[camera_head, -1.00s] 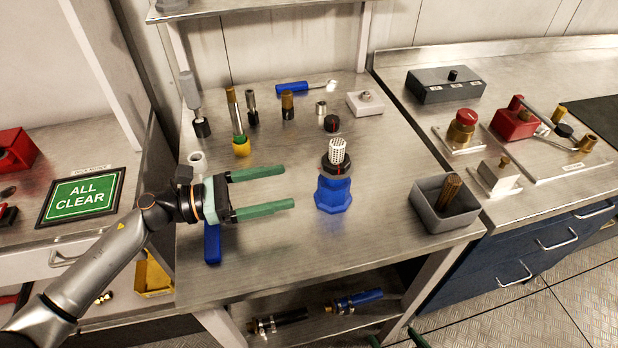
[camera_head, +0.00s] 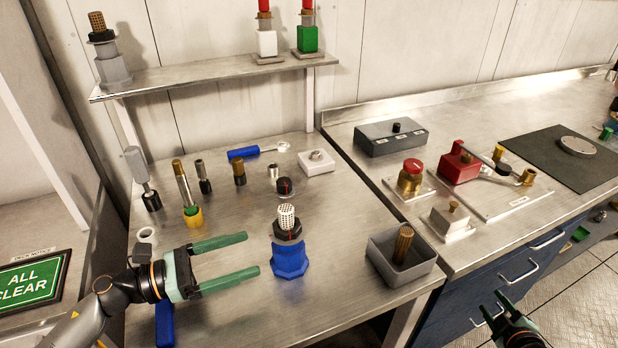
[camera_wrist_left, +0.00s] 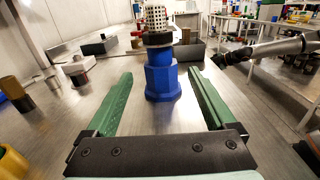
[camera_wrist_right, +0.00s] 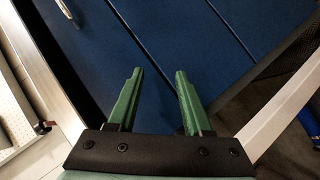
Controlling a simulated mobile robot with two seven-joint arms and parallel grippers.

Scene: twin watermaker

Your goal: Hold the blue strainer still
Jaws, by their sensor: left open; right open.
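The blue strainer (camera_head: 290,260) stands upright on the steel bench, with a faceted blue body, a black collar and a white perforated top. In the left wrist view the blue strainer (camera_wrist_left: 161,76) is straight ahead, between and beyond the fingertips. My left gripper (camera_head: 252,254) is open and empty, level above the bench, its green fingers pointing at the strainer with a gap left. My right gripper (camera_head: 508,300) is low at the lower right, off the bench. In the right wrist view my right gripper (camera_wrist_right: 158,75) is open and empty before blue drawers.
A grey bin (camera_head: 375,262) holding a brown cylinder stands right of the strainer. Several fittings and a blue-handled tool (camera_head: 243,153) stand or lie behind it. A blue handle (camera_head: 164,322) lies under my left gripper. The bench between left gripper and strainer is clear.

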